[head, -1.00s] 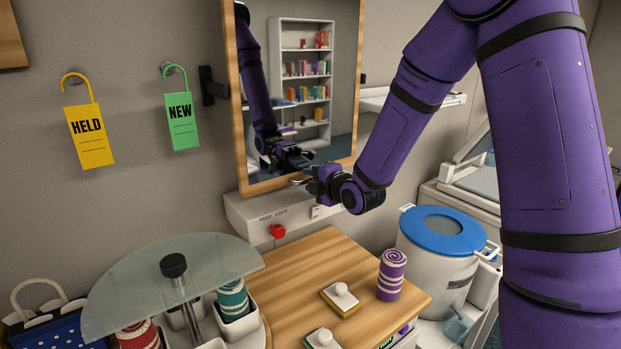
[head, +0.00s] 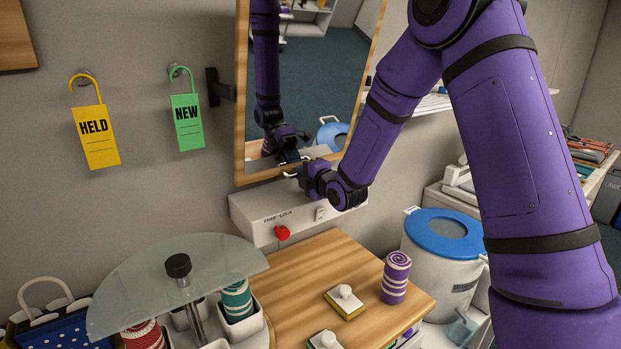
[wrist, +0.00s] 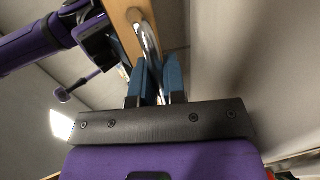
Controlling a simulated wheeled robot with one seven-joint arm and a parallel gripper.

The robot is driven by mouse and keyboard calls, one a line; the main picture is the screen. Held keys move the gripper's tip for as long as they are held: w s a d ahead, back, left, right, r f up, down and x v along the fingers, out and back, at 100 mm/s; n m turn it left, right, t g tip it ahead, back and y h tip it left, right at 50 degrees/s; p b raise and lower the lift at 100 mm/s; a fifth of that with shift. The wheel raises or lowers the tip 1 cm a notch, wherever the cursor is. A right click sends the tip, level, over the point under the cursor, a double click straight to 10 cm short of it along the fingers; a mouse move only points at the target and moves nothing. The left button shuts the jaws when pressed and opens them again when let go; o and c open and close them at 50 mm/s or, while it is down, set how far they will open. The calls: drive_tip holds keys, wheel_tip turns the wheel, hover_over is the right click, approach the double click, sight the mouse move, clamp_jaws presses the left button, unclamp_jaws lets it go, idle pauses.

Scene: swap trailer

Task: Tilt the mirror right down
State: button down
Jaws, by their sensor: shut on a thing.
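The mirror (head: 305,90) hangs on the wall in a wooden frame. It is tilted downward, and its glass reflects floor, my arm and a blue-lidded bin. A metal handle (wrist: 147,38) is fixed at the frame's lower edge. My gripper (head: 300,172) is at the bottom of the frame, and in the wrist view its blue fingers (wrist: 158,78) are closed on the handle. In the head view the gripper's own body hides most of the handle.
A white wall box with a red button (head: 282,233) is just below the mirror. A wooden worktop (head: 300,280) holds a purple striped roll (head: 396,277). A bin with a blue lid (head: 443,235) is at right.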

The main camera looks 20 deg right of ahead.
drive_tip(key=shift+w+r, duration=0.1)
drive_tip(key=c, duration=1.2)
unclamp_jaws()
drive_tip(key=shift+w+r, duration=0.1)
drive_tip(key=f+v, duration=0.1)
drive_tip(key=v, duration=1)
drive_tip(key=shift+r, duration=0.3)
